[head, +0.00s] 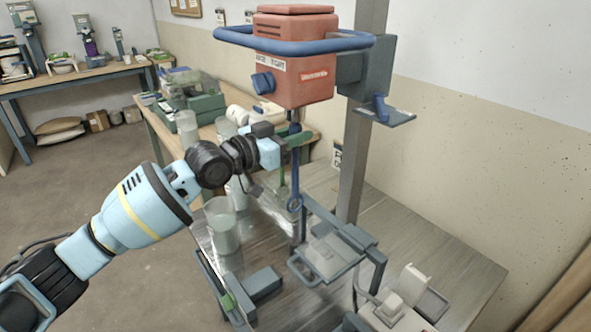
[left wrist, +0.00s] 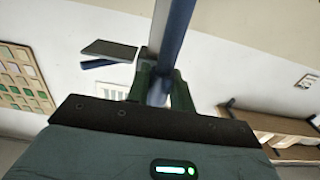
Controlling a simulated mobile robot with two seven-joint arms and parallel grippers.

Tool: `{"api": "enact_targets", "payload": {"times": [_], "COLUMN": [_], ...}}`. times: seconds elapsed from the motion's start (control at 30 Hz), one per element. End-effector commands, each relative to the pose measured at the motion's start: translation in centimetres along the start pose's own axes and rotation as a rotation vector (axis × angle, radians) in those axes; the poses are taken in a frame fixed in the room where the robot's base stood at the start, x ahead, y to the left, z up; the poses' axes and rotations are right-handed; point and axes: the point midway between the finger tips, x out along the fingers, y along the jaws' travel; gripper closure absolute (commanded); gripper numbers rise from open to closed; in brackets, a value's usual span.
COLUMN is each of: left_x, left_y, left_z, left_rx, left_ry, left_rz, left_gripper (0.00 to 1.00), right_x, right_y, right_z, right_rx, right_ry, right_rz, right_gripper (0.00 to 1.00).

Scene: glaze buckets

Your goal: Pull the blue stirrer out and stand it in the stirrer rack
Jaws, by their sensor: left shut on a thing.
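The blue stirrer (head: 296,174) is upright below the red mixer head (head: 296,75), its ring-shaped lower end hanging above the grey bench. My left gripper (head: 298,141) reaches in from the left and is shut on the upper shaft, just under the mixer. I cannot tell whether the shaft's top is still in the mixer's chuck. In the left wrist view the blue shaft (left wrist: 177,32) runs between the green fingers (left wrist: 163,88). My right gripper is not in view.
The mixer's grey column (head: 362,155) stands close right of the stirrer. A translucent bucket (head: 222,228) is left on the bench, with more cups behind. A grey clamp-like fixture (head: 262,285) and a pale device (head: 395,312) are in front. Bare bench (head: 440,250) lies right.

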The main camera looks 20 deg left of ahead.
Motion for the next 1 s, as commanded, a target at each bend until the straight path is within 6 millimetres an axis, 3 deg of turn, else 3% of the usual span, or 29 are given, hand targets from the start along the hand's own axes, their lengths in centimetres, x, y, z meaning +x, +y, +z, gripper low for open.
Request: {"api": "enact_targets", "payload": {"times": [1.0], "left_x": [0.0], "left_y": [0.0], "left_z": [1.8], "left_rx": [-0.001], "left_ry": [-0.001], "left_rz": [0.0], "left_gripper": [1.0], "right_x": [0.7], "right_y": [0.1], "right_z": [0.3], "right_rx": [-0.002], "right_ry": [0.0], "right_rz": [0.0], "right_gripper": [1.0]}}
